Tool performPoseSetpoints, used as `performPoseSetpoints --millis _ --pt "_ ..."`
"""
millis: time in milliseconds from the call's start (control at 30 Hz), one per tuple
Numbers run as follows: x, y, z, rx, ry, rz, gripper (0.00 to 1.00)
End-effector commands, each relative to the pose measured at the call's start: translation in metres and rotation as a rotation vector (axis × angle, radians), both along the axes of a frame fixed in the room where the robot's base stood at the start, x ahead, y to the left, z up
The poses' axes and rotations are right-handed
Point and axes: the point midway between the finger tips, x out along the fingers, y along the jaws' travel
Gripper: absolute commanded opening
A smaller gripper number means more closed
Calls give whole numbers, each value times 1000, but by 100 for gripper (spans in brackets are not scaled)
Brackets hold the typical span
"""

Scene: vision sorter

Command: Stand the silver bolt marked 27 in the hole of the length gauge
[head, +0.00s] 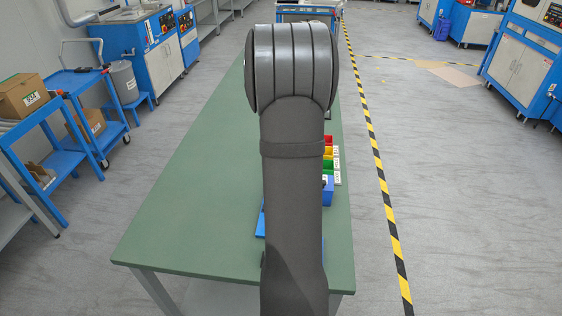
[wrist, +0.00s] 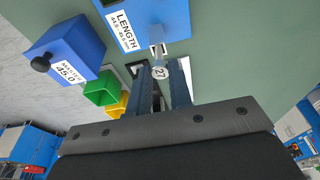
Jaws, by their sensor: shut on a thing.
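The bolt marked 27 (wrist: 161,72) shows its round white number label between the fingertips of my gripper (wrist: 162,82) in the wrist view. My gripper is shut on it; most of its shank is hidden. The blue length gauge (wrist: 172,20), with a white LENGTH label, lies just beyond the fingertips. A small pale and dark fitting (wrist: 158,49) is at the gauge's near edge, close to the bolt; I cannot tell whether it is the hole. In the head view my arm hides the gripper, the bolt and most of the gauge.
A blue master block (wrist: 65,50) labelled 45.0, with a black knob, stands left of the gauge. Green (wrist: 100,92) and yellow (wrist: 118,105) bins sit beside my fingers. The left part of the green table (head: 195,205) is clear.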

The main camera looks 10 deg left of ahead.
Motion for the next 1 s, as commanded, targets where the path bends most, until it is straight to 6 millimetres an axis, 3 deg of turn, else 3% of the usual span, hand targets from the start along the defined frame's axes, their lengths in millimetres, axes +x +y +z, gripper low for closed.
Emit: performPoseSetpoints --millis 900,933,1000 --pt "0 0 -16 0 0 0 0" --pt "0 0 -16 0 0 0 25" --pt "0 0 -16 0 0 0 38"
